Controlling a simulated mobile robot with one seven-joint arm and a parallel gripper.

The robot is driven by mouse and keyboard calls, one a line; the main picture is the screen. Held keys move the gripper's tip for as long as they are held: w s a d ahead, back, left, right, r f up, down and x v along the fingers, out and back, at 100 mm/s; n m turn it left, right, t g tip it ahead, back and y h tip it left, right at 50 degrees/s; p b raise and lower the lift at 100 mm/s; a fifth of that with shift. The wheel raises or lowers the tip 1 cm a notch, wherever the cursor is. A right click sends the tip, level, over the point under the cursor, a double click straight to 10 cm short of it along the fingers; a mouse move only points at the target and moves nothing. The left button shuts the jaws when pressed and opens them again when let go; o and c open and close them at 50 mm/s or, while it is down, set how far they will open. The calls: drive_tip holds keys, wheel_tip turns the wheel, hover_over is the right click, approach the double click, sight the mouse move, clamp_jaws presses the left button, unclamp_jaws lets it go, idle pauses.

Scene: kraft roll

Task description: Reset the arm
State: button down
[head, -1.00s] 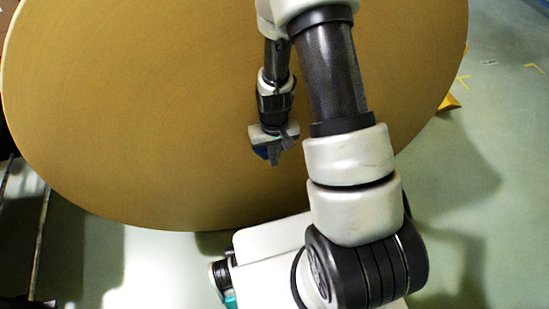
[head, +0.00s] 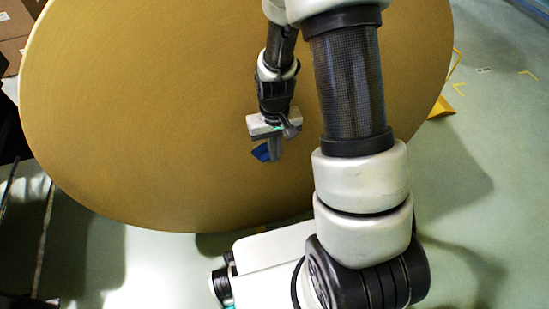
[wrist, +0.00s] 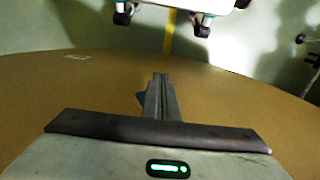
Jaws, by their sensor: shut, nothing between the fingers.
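The large kraft roll (head: 160,120) fills the left and middle of the head view, its flat round brown face turned toward me. My gripper (head: 268,156) hangs in front of that face, pointing down, its fingers together with nothing between them. A small blue part shows beside the fingers. In the wrist view my gripper (wrist: 157,90) is seen from above its grey body with the fingers shut. The kraft roll (wrist: 260,110) spreads brown around and behind it. My arm hides part of the roll's right side in the head view.
Boxes (head: 14,30) stand at the upper left of the head view. A yellow wedge (head: 441,108) lies on the floor at the roll's right edge. The pale green floor (head: 490,150) is mostly clear on the right. My base shows in the wrist view past the roll's edge.

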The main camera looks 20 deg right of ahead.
drive_tip(key=shift+r, duration=0.4)
wheel_tip(320, 180, up, 11)
drive_tip(key=t, duration=0.1)
drive_tip(key=s+r+t+p, duration=0.1)
drive_tip(key=s+r+t, duration=0.1)
drive_tip(key=s+r, duration=0.7)
drive_tip(key=s+r+t, duration=0.3)
drive_tip(key=s+r, duration=0.2)
drive_tip(key=r, duration=0.8)
wheel_tip(320, 180, up, 18)
drive_tip(key=p, duration=1.8)
drive_tip(key=shift+f, duration=0.15)
drive_tip(key=shift+w+a, duration=0.1)
